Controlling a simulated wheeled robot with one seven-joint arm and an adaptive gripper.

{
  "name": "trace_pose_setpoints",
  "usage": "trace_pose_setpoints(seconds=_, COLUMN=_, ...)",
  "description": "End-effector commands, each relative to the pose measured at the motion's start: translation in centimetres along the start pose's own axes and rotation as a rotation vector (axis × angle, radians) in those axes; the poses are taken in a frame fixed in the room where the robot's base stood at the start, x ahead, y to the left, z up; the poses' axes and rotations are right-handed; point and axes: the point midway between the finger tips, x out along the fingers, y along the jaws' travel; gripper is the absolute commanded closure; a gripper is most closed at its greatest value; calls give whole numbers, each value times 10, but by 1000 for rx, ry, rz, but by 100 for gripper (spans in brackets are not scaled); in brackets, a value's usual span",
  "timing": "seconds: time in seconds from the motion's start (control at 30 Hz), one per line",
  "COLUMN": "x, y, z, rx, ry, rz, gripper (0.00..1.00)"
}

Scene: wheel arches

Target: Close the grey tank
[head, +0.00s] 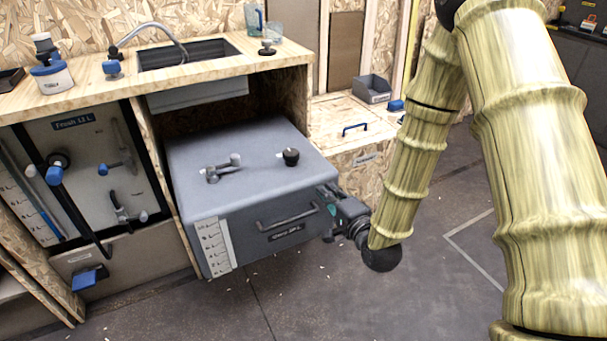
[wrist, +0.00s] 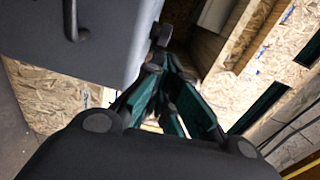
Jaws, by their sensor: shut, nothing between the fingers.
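The grey tank (head: 240,190) is a large box standing out from the bay under the wooden counter in the head view. Its front has a dark bar handle (head: 288,218), a label and a white level scale (head: 212,247) at the left edge. A grey valve and a black cap sit on its top. My gripper (head: 328,198) is shut and empty at the right end of the tank's front, close to that corner. In the wrist view my gripper (wrist: 163,38) is beside the grey tank wall (wrist: 105,50); whether it touches cannot be told.
The counter (head: 200,75) holds a sink and several small vessels. A fresh-water panel (head: 95,165) fills the bay at left. A wooden locker (head: 340,125) with a blue handle stands to the right behind the tank. Dark floor (head: 330,295) is clear in front.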

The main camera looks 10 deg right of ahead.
Motion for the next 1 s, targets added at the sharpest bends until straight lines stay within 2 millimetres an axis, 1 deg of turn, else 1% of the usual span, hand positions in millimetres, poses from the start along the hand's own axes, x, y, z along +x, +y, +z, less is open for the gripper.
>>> trace_pose_setpoints(seconds=0.23, x=10, y=-6, z=0, rx=35, ry=-5, rz=-44, gripper=100)
trace_pose_setpoints(seconds=0.37, x=25, y=-7, z=0, rx=33, ry=-6, rz=-44, gripper=100)
trace_pose_setpoints(seconds=0.8, x=97, y=-9, z=0, rx=32, ry=-6, rz=-42, gripper=100)
trace_pose_setpoints(seconds=1.0, x=124, y=-10, z=1, rx=31, ry=-6, rz=-42, gripper=100)
